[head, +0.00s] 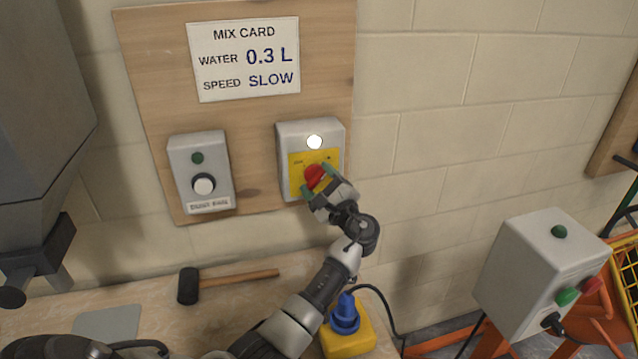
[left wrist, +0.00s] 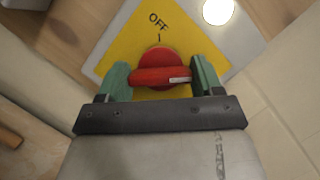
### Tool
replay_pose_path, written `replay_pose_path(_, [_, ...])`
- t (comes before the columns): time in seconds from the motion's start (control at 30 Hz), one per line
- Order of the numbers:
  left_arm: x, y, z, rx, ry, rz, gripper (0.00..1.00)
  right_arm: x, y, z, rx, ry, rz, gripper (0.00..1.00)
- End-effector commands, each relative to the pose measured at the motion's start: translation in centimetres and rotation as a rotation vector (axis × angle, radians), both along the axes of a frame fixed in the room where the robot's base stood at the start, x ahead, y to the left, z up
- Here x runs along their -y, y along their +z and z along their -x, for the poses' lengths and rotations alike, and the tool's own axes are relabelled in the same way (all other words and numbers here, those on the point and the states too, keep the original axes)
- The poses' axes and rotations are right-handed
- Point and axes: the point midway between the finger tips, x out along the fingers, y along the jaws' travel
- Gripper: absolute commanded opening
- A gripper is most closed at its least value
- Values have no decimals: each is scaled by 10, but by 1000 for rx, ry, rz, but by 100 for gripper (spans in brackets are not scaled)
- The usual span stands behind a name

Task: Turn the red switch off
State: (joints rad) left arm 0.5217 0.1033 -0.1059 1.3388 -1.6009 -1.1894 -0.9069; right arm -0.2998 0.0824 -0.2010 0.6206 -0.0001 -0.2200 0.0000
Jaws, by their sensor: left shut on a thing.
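The red switch (head: 313,175) is a round red knob with a raised bar on a yellow plate (head: 297,160), on the grey right-hand box on the wooden board. A white lamp (head: 314,142) above it is lit. My left gripper (head: 318,181) is shut on the red switch. In the left wrist view, the green fingers of my left gripper (left wrist: 161,76) stand on both sides of the red switch (left wrist: 158,58). The knob's white mark points right, away from the word OFF (left wrist: 158,19) above it. My right gripper is not in view.
A grey box with a black, white-faced knob (head: 203,184) and dark green lamp hangs to the left. A mix card (head: 245,60) is above. A mallet (head: 228,283) and a yellow block with a blue plug (head: 345,315) are below. A grey control box (head: 540,270) stands right.

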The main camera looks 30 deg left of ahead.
Motion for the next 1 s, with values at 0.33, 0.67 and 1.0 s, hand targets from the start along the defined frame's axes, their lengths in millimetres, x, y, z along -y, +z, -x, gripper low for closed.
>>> replay_pose_path(0.33, [0,-6,0,182,1,154,42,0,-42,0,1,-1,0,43])
replay_pose_path(0.67, [1,-4,0,418,1,358,42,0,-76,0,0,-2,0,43])
replay_pose_path(1.0, [1,-2,-1,662,1,570,42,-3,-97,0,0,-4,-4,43])
